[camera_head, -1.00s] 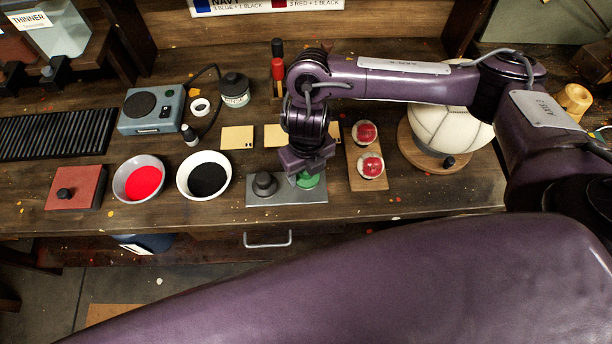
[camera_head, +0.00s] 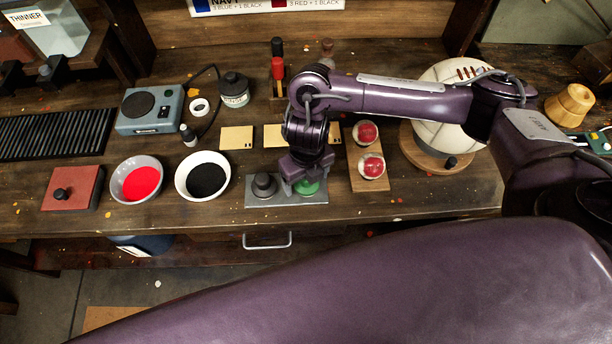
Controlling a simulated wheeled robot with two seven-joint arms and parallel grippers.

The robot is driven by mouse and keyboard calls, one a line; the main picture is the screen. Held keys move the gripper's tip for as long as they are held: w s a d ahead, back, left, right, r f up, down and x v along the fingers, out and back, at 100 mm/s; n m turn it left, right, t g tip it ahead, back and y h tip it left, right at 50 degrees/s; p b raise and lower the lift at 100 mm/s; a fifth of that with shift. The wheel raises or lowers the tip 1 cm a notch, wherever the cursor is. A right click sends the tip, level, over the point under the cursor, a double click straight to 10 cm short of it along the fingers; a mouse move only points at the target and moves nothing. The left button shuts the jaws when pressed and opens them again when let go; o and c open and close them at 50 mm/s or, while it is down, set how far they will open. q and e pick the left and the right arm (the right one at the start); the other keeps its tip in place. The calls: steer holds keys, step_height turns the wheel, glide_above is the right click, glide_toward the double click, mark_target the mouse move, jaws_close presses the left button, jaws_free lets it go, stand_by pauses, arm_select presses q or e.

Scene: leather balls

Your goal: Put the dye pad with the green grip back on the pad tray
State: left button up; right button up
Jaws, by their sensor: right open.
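The pad tray (camera_head: 285,198) is a grey metal slab near the front edge of the bench. The dye pad with the green grip (camera_head: 310,187) is at the tray's right part, largely hidden behind my gripper; it looks to be on the tray. A pad with a dark grip (camera_head: 264,186) sits on the tray's left part. My right gripper (camera_head: 301,188) is open, low over the tray at the green pad, with its fingers pointing down; I cannot tell whether they touch the grip. My left gripper is not in view.
A bowl of red dye (camera_head: 137,179) and a bowl of black dye (camera_head: 203,176) stand left of the tray. A large pale ball (camera_head: 440,118) rests on a round wooden stand (camera_head: 425,160).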

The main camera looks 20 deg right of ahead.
steer(key=shift+r, duration=0.25)
step_height(320, 180, up, 12)
steer(key=p, duration=0.2)
steer(key=shift+d+p, duration=0.1)
steer(key=shift+p, duration=0.3)
steer(key=shift+f, duration=0.1)
